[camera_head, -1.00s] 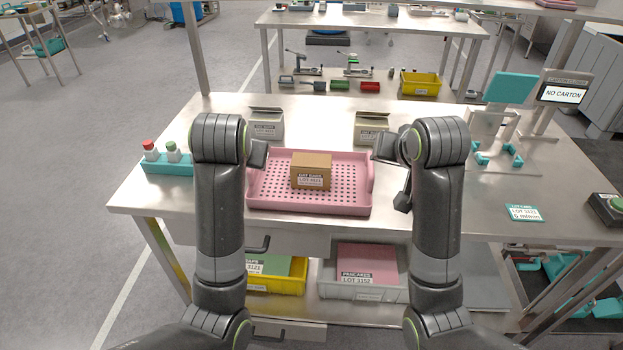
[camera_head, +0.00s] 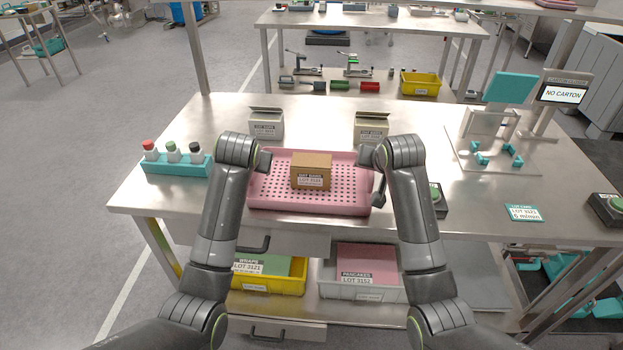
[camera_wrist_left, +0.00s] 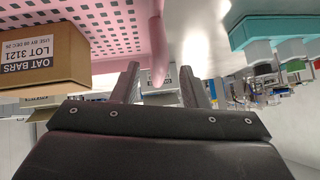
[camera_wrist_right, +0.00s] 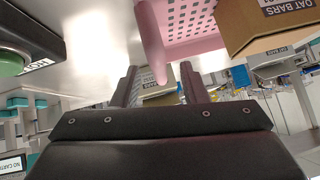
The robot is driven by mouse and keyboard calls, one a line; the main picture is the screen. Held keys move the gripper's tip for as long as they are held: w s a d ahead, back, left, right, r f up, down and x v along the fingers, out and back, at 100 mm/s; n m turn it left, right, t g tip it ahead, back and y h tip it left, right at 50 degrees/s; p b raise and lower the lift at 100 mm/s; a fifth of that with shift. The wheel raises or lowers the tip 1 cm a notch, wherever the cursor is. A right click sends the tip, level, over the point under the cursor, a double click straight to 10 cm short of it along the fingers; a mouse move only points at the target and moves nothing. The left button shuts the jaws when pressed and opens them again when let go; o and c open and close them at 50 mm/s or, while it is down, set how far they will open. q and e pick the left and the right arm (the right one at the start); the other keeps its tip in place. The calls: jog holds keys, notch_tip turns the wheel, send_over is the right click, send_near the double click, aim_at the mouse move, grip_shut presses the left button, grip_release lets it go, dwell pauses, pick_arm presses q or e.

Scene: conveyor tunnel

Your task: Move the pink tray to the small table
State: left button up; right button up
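The pink tray (camera_head: 310,204) lies flat on the steel bench, with perforated floor and raised end walls. A brown Oat Bars carton (camera_head: 311,172) stands in it. My left gripper (camera_head: 263,163) is at the tray's left end; in the left wrist view its open fingers (camera_wrist_left: 158,85) stand either side of the pink end wall (camera_wrist_left: 156,45). My right gripper (camera_head: 369,160) is at the right end; in the right wrist view its open fingers (camera_wrist_right: 156,85) also stand either side of the end wall (camera_wrist_right: 151,45). I see gaps, no clear grip. I cannot tell which table is the small one.
Two open cartons (camera_head: 266,122) (camera_head: 371,128) stand behind the tray. A teal rack with bottles (camera_head: 176,165) is left; a green button box (camera_head: 437,199) and a teal fixture (camera_head: 497,150) are right. A small table (camera_head: 38,37) stands far left, another bench (camera_head: 375,22) behind.

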pick_arm(q)
jog(key=shift+x, duration=2.05)
pick_arm(e)
jog(key=shift+x, duration=2)
pick_arm(q)
grip_shut()
pick_arm(e)
grip_shut()
pick_arm(q)
jog(key=shift+r, duration=0.1)
